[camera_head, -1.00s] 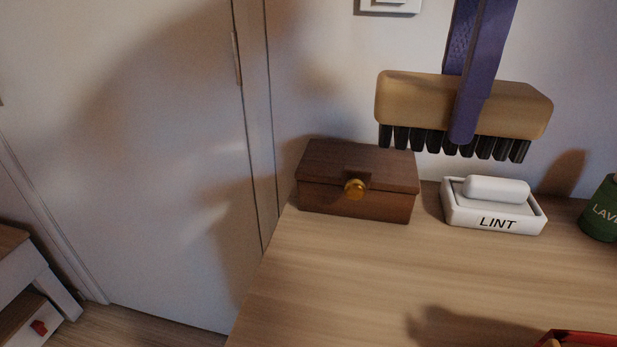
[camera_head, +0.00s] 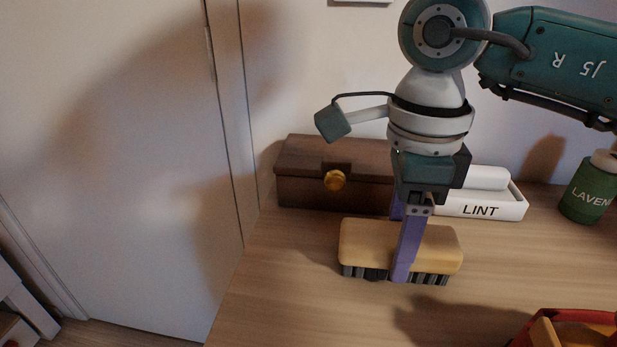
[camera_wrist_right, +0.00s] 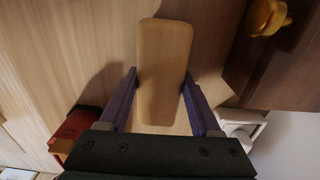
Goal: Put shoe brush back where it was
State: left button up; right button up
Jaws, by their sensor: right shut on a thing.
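The shoe brush (camera_head: 372,243) has a tan wooden back and dark bristles pointing down. In the head view it is low over the wooden tabletop, in front of the brown box; I cannot tell whether the bristles touch the top. My right gripper (camera_head: 402,265) comes from above, with its purple fingers shut on the brush's sides, right of its middle. The right wrist view shows the brush back (camera_wrist_right: 165,70) between the two fingers (camera_wrist_right: 160,95). Part of the brush is hidden behind the near finger. My left gripper is not in view.
A brown lidded box (camera_head: 300,180) with a brass knob stands behind the brush. A white LINT tray (camera_head: 500,208) and a green lavender jar (camera_head: 585,190) stand to its right. A red container (camera_head: 570,318) is at the lower right. The tabletop's (camera_head: 290,300) front left is clear.

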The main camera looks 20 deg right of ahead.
jog(key=shift+f, duration=0.1)
jog(key=o, duration=1.2)
notch_tip(320, 180, up, 12)
jog(key=shift+r, duration=0.2)
